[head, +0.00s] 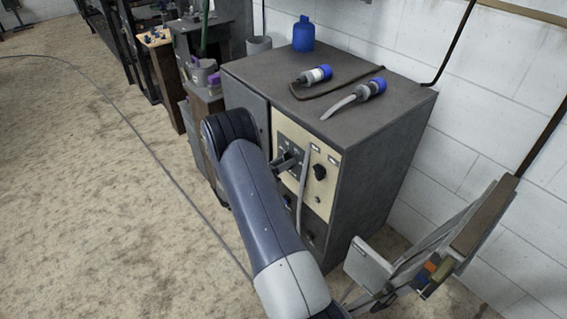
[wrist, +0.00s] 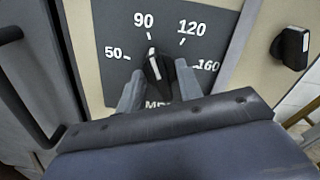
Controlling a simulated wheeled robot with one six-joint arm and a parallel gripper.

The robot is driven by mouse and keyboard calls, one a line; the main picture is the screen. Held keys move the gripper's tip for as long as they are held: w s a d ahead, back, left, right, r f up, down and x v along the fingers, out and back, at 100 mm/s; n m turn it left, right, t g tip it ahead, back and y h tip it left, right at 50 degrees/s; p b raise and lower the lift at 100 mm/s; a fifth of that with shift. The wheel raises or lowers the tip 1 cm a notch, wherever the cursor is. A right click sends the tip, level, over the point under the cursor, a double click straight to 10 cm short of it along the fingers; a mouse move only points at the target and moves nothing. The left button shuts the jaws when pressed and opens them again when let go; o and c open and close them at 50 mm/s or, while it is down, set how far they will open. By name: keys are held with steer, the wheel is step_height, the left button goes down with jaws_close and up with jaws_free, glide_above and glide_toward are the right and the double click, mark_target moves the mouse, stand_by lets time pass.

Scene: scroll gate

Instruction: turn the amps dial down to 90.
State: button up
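The amps dial is a dark panel (wrist: 115,25) marked 50, 90, 120 and 160, with a black knob (wrist: 155,68) at its middle. In the wrist view the knob's tip and white line point up, close to the 90 mark. My gripper (wrist: 158,78) has one finger on each side of the knob, spread apart, with what look like narrow gaps; contact is hard to judge. The lettering below the knob is partly hidden by my gripper. In the head view my gripper (head: 287,160) is at the cream front panel (head: 290,128) of the grey cabinet.
A second black knob (wrist: 291,47) sits to the right on the cream panel. A grey strip or cable (head: 303,175) hangs between the two knobs. A cart (head: 430,250) is at the right.

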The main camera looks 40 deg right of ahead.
steer(key=shift+a, duration=0.1)
steer(key=a, duration=1)
steer(key=shift+s+a, duration=0.2)
steer(key=shift+a, duration=0.1)
steer(key=d, duration=1.1)
steer(key=shift+w, duration=0.2)
steer(key=shift+m, duration=0.3)
steer(key=shift+a, duration=0.15)
